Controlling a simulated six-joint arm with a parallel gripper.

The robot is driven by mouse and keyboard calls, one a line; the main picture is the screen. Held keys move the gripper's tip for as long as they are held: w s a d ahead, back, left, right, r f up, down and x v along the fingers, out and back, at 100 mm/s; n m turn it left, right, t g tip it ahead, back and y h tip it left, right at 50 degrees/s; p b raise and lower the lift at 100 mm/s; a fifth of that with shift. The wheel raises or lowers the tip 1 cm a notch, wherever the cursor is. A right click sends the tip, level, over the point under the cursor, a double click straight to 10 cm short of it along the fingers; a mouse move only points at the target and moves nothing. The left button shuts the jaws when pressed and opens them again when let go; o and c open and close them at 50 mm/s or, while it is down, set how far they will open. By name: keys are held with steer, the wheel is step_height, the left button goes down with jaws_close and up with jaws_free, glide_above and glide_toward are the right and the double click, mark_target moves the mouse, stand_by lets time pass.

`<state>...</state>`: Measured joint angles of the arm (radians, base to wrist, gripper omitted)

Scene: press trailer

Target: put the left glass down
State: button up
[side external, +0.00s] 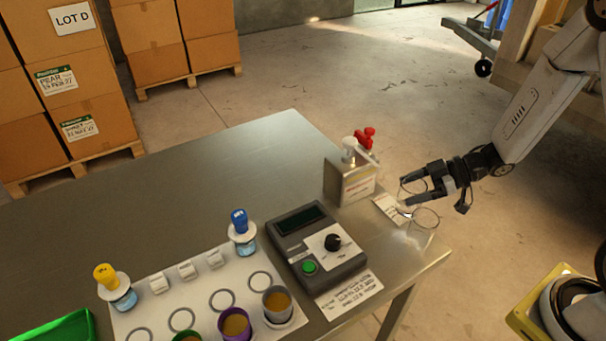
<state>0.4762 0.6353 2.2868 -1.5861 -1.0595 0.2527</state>
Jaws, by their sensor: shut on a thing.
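My gripper (407,191) is at the right, over the right edge of the steel table (210,190). Its dark fingers are shut on a clear glass (425,226). The glass shows mainly as thin round outlines, one near the fingertips and one lower right. Its walls are hard to make out, so I cannot tell its exact tilt or whether it touches the table. A small white label (388,207) lies on the table just left of it.
A metal stand with red and white knobs (350,183) is close left of my gripper. A grey meter (318,247) stands nearer the front. A white mat (195,284) holds cups and capped bottles. The table's back left is clear.

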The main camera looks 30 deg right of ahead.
steer(key=w+a, duration=0.4)
steer(key=a, duration=0.2)
steer(key=shift+w+a, duration=0.15)
steer(key=shift+a, duration=0.05)
steer(key=shift+w+a+f, duration=0.15)
steer(key=shift+a+f, duration=0.05)
steer(key=shift+a, duration=0.1)
steer(key=shift+f, duration=1.55)
steer(key=shift+f, duration=0.1)
steer(key=o, duration=1.2)
steer(key=shift+c, duration=0.2)
